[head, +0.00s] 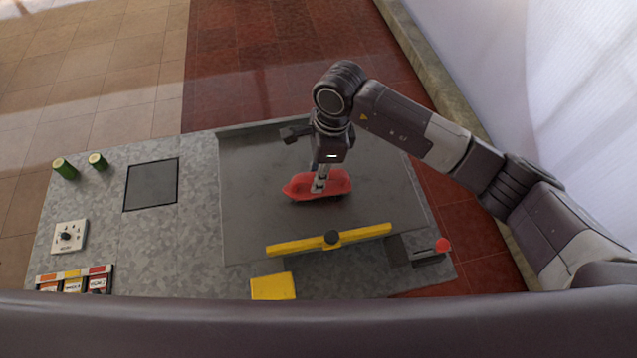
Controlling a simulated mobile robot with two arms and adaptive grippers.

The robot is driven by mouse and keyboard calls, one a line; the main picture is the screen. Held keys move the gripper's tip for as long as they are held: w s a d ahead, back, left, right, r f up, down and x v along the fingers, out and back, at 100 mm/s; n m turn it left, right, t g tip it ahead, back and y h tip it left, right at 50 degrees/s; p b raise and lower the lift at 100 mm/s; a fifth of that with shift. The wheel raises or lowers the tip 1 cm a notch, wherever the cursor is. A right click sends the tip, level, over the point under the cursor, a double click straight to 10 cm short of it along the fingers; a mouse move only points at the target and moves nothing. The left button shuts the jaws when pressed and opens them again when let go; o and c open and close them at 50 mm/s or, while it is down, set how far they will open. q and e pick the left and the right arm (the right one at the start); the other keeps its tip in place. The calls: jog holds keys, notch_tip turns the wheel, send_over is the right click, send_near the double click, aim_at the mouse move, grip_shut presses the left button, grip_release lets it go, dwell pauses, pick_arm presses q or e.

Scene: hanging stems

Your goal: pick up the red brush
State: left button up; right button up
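The red brush (338,184) lies on the dark grey panel of the work table, in the middle of the head view. Its long side runs left to right, and a dark edge shows under it. My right gripper (320,183) points down over the brush, with its fingers at the middle of the brush body. The fingers overlap the brush in this view. I cannot tell whether they grip it or only stand over it, or whether it is lifted. My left gripper is not in view.
A yellow bar with a dark knob (290,245) lies in front of the brush. A yellow block (273,287), a red-knobbed lever (441,245), a dial box (69,236) and two green cylinders (65,169) are around. A dark square (151,185) is empty.

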grip_shut()
jog(key=shift+r, duration=0.1)
